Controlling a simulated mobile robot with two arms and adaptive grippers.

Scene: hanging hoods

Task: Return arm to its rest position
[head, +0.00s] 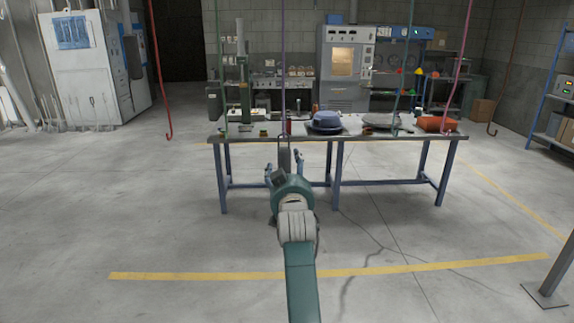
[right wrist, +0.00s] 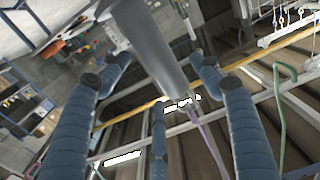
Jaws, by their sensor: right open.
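My right gripper (head: 284,160) shows in the head view at the end of my teal arm, in front of the blue-legged table. Its blue fingers are spread open in the right wrist view (right wrist: 160,76). A grey cylinder (right wrist: 150,45) lies between the fingers there; contact cannot be told. In the head view the cylinder (head: 284,157) shows at the lower end of a purple hanging line (head: 283,70). The purple line also shows in the right wrist view (right wrist: 208,142). My left gripper is not in view.
The table (head: 350,137) carries a blue round item (head: 325,120) and an orange box (head: 436,124). A red hook (head: 168,134) hangs at left, a green line (head: 220,70) and pink line (head: 461,60) near the table. The floor around my arm is open.

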